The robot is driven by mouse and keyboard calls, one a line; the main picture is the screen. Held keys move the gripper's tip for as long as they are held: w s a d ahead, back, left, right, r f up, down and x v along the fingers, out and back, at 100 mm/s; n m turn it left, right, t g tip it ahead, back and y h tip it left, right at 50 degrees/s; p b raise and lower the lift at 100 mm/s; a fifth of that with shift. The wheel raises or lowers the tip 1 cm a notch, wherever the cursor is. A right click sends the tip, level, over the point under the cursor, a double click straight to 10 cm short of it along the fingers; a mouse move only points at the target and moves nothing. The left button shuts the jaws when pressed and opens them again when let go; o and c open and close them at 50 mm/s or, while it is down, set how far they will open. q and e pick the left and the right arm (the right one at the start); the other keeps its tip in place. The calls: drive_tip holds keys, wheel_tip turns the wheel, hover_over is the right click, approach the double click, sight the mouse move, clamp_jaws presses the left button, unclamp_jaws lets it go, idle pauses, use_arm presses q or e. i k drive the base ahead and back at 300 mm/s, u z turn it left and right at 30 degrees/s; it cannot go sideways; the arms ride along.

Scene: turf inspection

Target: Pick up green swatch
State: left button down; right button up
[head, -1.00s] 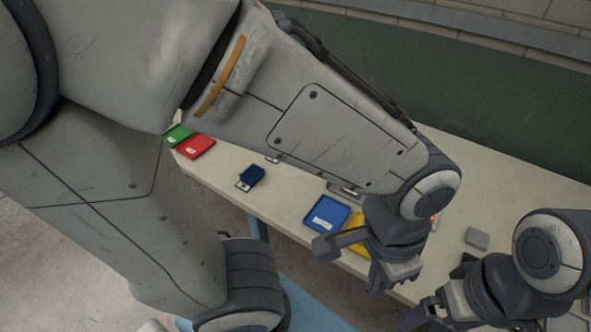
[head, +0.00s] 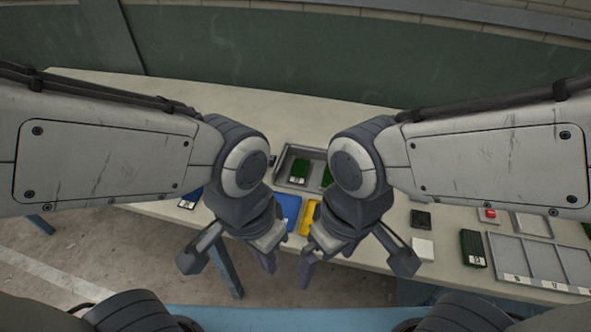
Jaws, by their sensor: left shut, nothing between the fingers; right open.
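A green swatch (head: 299,171) with a pale label lies in a grey tray (head: 283,157) behind my grippers. A second green piece (head: 327,177) in that tray is partly hidden by my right arm. Another dark green swatch (head: 472,247) with a label lies on the table at the right, beside a grey compartment tray. My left gripper (head: 268,262) is shut and empty over the table's front edge. My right gripper (head: 314,266) is open and empty just to its right. Neither touches a swatch.
A blue tray (head: 290,208) and a yellow tray (head: 309,216) show partly behind the grippers. A black block (head: 421,219), a white block (head: 422,248), a red button (head: 490,213) and a grey compartment tray (head: 541,262) are at right. The table's back left is clear.

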sight(300, 169)
drive_tip(key=u, duration=0.45)
drive_tip(key=k, duration=0.5)
drive_tip(key=u, duration=1.15)
drive_tip(key=i, duration=1.05)
drive_tip(key=z, duration=0.85)
drive_tip(key=i, duration=0.7)
drive_tip(key=z, duration=0.75)
